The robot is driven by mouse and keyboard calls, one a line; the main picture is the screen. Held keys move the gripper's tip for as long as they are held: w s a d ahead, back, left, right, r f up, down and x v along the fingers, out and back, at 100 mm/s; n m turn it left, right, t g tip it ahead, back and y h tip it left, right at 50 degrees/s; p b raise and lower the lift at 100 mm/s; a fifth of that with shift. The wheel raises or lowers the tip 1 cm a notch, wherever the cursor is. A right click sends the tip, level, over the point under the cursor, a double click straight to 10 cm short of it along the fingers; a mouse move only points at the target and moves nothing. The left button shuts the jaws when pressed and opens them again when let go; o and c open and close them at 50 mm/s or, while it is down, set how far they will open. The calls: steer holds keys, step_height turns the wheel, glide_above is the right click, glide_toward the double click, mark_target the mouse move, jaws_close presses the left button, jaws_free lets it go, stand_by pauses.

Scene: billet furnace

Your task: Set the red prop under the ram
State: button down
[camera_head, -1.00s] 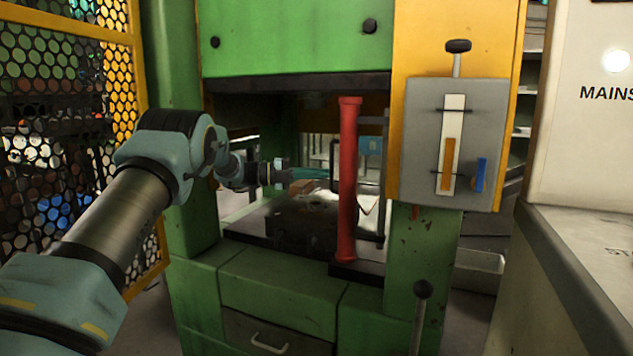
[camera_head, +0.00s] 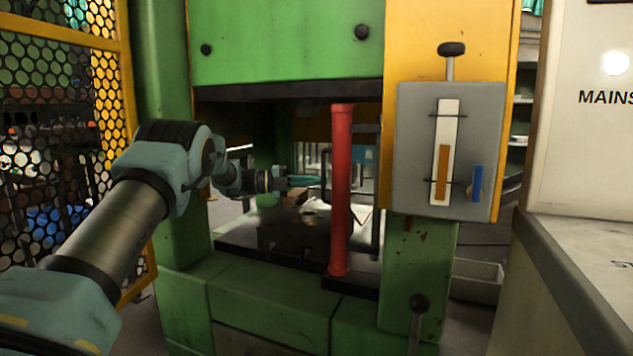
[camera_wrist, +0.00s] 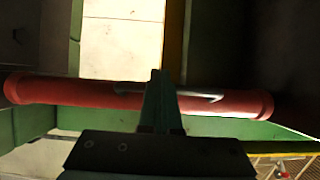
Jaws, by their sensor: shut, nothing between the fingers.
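The red prop (camera_head: 340,200) stands upright at the front right of the green press opening, its foot on a dark block and its top close to the dark underside of the ram (camera_head: 290,88). In the wrist view the red prop (camera_wrist: 70,92) runs across the picture behind my fingers. My gripper (camera_head: 300,181) is inside the press opening, to the left of the prop in the head view, and its fingers are shut and empty. It also shows in the wrist view (camera_wrist: 160,75). Whether the prop's top touches the ram is hard to tell.
A grey panel (camera_head: 408,150) with a lever and gauge is on the yellow column at right. A dark die block (camera_head: 280,240) lies in the opening. A yellow mesh guard (camera_head: 60,130) stands left, and a white cabinet (camera_head: 585,110) stands right.

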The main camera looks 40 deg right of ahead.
steer(key=v, duration=1)
steer(key=shift+w+a, duration=0.15)
steer(key=shift+a, duration=0.1)
